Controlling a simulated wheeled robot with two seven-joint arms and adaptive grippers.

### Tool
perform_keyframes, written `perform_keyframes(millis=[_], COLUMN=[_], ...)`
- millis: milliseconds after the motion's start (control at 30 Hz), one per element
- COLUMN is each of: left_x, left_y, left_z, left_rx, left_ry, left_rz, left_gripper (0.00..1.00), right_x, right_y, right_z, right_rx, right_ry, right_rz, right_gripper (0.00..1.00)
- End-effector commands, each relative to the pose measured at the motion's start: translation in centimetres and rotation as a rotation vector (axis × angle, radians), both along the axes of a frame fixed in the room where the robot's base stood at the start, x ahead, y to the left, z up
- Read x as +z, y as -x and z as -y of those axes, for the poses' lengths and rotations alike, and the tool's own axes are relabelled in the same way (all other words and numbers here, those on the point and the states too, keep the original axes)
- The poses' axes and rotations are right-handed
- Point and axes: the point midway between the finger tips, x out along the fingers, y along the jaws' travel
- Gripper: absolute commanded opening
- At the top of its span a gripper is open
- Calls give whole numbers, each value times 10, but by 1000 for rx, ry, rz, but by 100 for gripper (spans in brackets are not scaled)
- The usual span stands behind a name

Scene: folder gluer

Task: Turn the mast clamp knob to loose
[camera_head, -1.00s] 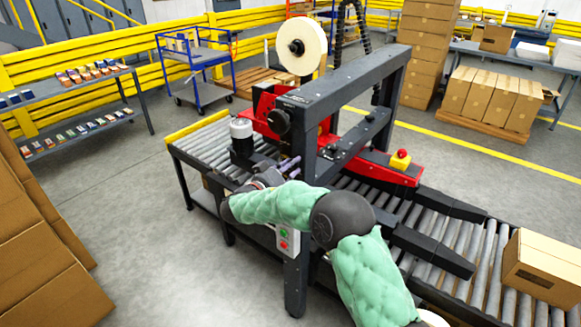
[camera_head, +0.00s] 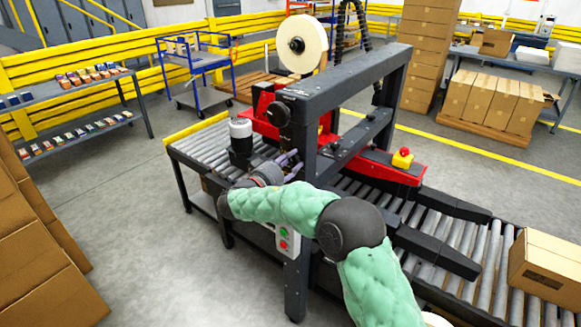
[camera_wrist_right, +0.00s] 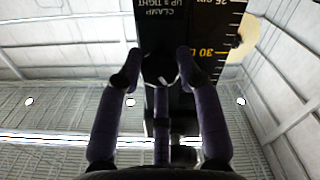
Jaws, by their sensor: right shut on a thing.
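The mast clamp knob (camera_wrist_right: 160,70) is a small dark part in the right wrist view, below a black label with upside-down white text reading "CLAMP" and "UP = TIGHT". My right gripper (camera_wrist_right: 159,62) has its two purple-grey fingers on either side of the knob and is shut on it. In the head view my right gripper (camera_head: 288,161) is at the near dark mast (camera_head: 305,150) of the box-sealing machine. The knob is hidden there, and its exact angle is hard to tell. My left gripper is in neither view.
A black scale (camera_wrist_right: 212,50) with a yellow 30 runs beside the label. A white-topped dark cylinder (camera_head: 240,140) stands left of the gripper. The control box (camera_head: 285,240) sits below my forearm. A carton (camera_head: 545,265) lies on the rollers at right.

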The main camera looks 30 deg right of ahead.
Motion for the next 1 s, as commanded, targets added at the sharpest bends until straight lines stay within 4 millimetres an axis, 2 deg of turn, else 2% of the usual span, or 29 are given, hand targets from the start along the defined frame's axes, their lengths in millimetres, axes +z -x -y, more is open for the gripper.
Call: perform_keyframes(millis=[367, 1000], left_x=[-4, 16], left_y=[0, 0], left_z=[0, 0], left_rx=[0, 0], left_ry=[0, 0], left_rz=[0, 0], left_gripper=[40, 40], right_x=[-1, 0], right_y=[0, 0], right_z=[0, 0], right_rx=[0, 0], right_ry=[136, 340], right_rz=[-335, -828], right_gripper=[4, 4])
